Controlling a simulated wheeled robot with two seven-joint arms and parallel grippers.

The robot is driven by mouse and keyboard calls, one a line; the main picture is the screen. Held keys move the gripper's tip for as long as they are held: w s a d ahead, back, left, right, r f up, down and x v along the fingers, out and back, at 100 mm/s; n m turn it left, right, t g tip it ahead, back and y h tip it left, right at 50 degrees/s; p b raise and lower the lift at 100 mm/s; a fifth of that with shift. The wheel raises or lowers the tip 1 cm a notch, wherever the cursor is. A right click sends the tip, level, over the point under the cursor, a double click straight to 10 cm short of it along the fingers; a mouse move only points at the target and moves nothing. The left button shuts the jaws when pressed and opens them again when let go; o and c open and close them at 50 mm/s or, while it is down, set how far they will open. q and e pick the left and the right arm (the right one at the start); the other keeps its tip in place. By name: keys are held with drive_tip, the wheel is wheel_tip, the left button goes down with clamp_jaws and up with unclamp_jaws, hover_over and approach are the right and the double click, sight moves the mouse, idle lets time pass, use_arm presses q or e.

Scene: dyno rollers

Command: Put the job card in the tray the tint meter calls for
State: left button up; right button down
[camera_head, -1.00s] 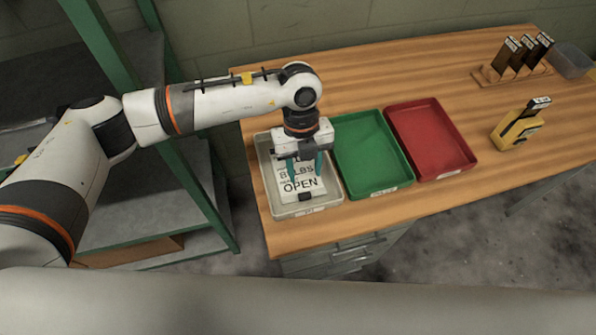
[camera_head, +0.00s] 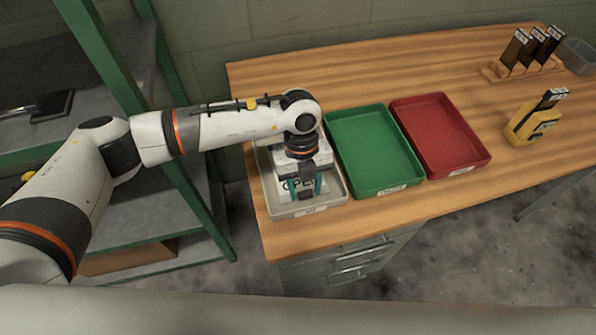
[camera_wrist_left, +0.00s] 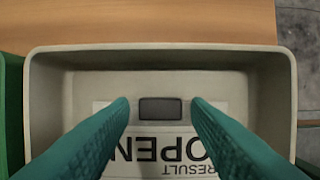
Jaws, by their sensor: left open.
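The job card (camera_head: 291,184) is white with black print reading OPEN and lies in the light grey tray (camera_head: 338,186) at the left end of the bench. It also shows in the left wrist view (camera_wrist_left: 160,150), with a dark block (camera_wrist_left: 160,108) at its edge. My left gripper (camera_head: 305,187) is open over that tray, with its teal fingers on either side of the block and apart from it. The tint meter (camera_head: 533,122) is yellow, stands at the right with a dark labelled strip in it, and its reading is too small to tell. My right gripper is out of view.
An empty green tray (camera_head: 375,150) and an empty red tray (camera_head: 440,135) stand to the right of the grey one. A wooden rack (camera_head: 500,74) holds several dark strips, beside a grey bin (camera_head: 578,57). A green-framed shelf (camera_head: 185,185) stands left of the bench.

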use_arm(q)
drive_tip(key=c, duration=0.7)
drive_tip(key=shift+s+p+v, duration=0.25)
drive_tip(key=shift+p+v, duration=0.6)
drive_tip(key=shift+v, duration=0.15)
drive_tip(key=shift+s+d+p+v, duration=0.1)
drive_tip(key=shift+s+p+v, duration=0.1)
drive_tip(key=shift+p+v, duration=0.65)
drive_tip(key=shift+s+d+p+v, duration=0.1)
drive_tip(key=shift+s+p+v, duration=0.3)
drive_tip(key=shift+v, duration=0.7)
drive_tip(key=shift+s+p+v, duration=0.1)
drive_tip(key=shift+p+v, duration=0.65)
drive_tip(key=shift+v, duration=0.25)
drive_tip(key=shift+r, duration=0.15)
